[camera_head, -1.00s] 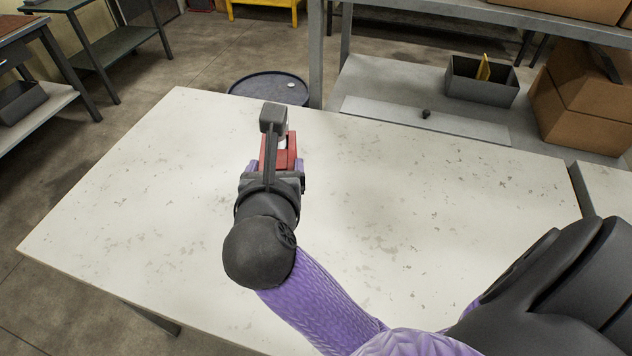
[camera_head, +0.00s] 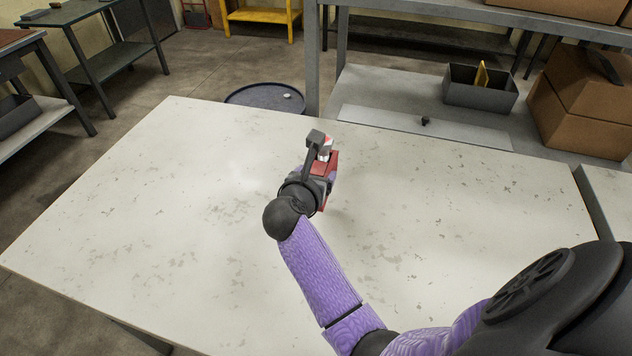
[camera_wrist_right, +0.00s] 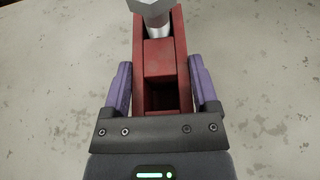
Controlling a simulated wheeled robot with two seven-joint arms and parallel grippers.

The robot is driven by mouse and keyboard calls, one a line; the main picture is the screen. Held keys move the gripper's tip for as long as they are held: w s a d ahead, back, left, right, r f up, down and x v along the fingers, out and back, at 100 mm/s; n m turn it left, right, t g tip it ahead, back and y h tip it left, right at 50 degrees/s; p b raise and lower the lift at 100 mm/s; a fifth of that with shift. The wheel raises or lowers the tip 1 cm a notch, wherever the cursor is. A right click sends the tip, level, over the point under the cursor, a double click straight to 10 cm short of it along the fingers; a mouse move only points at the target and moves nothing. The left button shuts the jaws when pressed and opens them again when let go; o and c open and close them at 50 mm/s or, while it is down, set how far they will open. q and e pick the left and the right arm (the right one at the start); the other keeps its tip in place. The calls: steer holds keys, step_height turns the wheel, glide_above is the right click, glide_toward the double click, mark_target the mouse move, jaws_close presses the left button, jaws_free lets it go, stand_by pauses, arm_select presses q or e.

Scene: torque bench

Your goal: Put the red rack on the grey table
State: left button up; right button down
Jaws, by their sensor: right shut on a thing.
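The red rack (camera_head: 329,168) is a narrow block with open slots, held over the pale grey, worn table (camera_head: 440,230) in front of me. A silver bolt-like piece with a hexagonal head (camera_wrist_right: 154,12) stands in its far end; it also shows in the head view (camera_head: 324,153). My right gripper (camera_wrist_right: 160,72) is shut on the rack, with a purple finger along each side. In the head view my right gripper (camera_head: 318,186) partly hides the rack. I cannot tell whether the rack's underside touches the table. My left gripper is not in view.
The tabletop around the rack is clear. Behind it stands a grey shelf (camera_head: 420,102) with a dark open bin (camera_head: 480,92) and cardboard boxes (camera_head: 580,105). A dark round tray-like thing (camera_head: 264,97) lies beyond the far edge. Another pale surface (camera_head: 612,195) adjoins at the right.

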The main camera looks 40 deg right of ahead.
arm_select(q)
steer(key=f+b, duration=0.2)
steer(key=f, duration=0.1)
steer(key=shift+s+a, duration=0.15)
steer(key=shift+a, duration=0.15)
arm_select(e)
step_height(320, 180, down, 7)
steer(key=shift+w+r, duration=0.1)
